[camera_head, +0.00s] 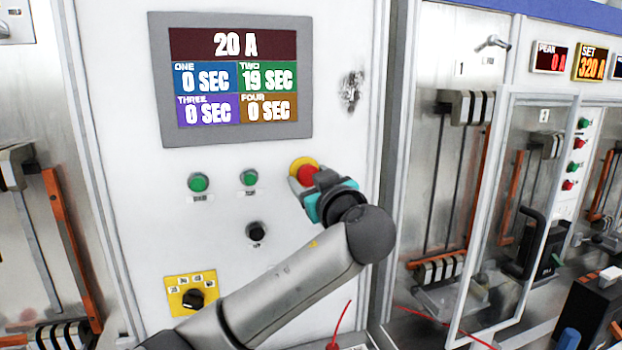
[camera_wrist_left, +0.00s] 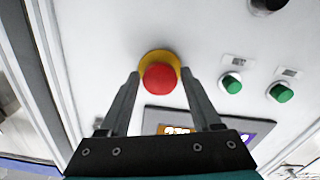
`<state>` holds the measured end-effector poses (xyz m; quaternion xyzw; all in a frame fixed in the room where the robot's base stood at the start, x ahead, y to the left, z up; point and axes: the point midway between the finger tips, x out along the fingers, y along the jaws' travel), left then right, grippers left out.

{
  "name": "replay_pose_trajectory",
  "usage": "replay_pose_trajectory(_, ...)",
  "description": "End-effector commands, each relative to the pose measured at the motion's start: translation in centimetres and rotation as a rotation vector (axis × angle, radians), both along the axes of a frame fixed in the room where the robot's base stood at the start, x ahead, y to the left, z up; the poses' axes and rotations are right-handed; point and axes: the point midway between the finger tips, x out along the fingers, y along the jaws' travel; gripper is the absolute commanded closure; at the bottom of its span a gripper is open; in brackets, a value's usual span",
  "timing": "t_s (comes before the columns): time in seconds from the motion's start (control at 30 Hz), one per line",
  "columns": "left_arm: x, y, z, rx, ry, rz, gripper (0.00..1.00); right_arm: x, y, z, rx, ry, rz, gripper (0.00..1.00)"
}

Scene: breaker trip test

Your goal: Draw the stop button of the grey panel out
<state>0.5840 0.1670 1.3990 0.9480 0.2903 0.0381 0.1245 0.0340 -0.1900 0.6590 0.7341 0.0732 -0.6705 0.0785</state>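The stop button is a round red knob (camera_head: 306,174) on a yellow base ring (camera_head: 298,163), on the front of the pale grey panel (camera_head: 270,320) below its screen. In the left wrist view the red knob (camera_wrist_left: 160,78) and yellow ring (camera_wrist_left: 157,57) lie between the fingertips. My left gripper (camera_head: 314,182) is at the button in the head view, partly hiding its lower right. In the left wrist view my left gripper (camera_wrist_left: 161,73) is open, with a finger on each side of the knob and small gaps visible. My right gripper is not in view.
The screen (camera_head: 237,80) is above the button. Two green buttons (camera_head: 198,182) (camera_head: 249,177), a black knob (camera_head: 256,232) and a yellow-plated selector (camera_head: 192,298) are left of or below it. A glazed door frame (camera_head: 512,200) stands to the right.

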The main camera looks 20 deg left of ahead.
Motion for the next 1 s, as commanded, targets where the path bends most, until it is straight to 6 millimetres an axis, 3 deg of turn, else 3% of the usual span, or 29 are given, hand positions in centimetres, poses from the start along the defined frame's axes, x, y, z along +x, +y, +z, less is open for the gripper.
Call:
replay_pose_trajectory(0.07, -0.01, -0.02, 0.00, 0.000, 0.000, 0.000, 0.45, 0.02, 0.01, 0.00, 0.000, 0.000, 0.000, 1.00)
replay_pose_trajectory(0.57, -0.02, -0.04, 0.01, 0.000, 0.000, 0.000, 1.00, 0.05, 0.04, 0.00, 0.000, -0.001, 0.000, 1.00)
replay_pose_trajectory(1.0, -0.02, -0.04, 0.00, -0.001, 0.001, 0.000, 1.00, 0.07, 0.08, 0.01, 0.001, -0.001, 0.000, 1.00)
